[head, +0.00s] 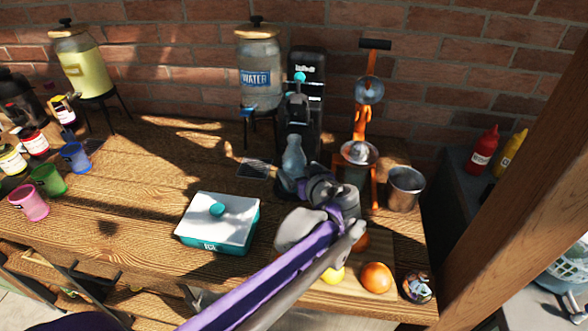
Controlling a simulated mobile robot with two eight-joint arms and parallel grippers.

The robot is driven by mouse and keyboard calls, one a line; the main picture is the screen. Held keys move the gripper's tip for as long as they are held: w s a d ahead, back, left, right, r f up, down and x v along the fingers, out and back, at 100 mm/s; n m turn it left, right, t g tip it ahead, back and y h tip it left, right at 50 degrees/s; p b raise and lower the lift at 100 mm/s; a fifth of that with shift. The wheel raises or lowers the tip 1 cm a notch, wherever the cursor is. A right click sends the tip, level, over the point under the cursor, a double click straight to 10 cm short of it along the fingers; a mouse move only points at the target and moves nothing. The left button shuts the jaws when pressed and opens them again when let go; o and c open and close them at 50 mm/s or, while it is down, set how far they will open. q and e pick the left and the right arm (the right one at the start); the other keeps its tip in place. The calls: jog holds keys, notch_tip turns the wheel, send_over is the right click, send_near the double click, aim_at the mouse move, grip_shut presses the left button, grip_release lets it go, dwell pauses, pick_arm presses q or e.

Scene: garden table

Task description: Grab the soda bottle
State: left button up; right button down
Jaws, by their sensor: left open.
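The soda bottle (293,158) is a clear, pale bottle standing upright at the front of a tall black soda maker (305,75), under its head. My left gripper (291,183) is open at the bottle's lower part, on its near right side. The bottle's base is partly hidden by the gripper, and I cannot tell whether the fingers touch it. My left arm reaches in from the lower left. My right gripper is not in view.
A teal ice box with a white lid (213,218) stands left of my arm. An orange juicer (362,112) and metal cup (405,188) stand on the right. A water dispenser (260,70) stands behind left. Fruit, including an orange (376,277), lies at the front. The table's left middle is clear.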

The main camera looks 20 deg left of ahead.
aim_at(294, 163)
pick_arm(q)
jog(key=x, duration=0.5)
jog(key=shift+w+a+r, duration=0.1)
jog(key=shift+w+r, duration=0.1)
jog(key=shift+r, duration=0.05)
jog(key=shift+c, duration=0.3)
grip_shut()
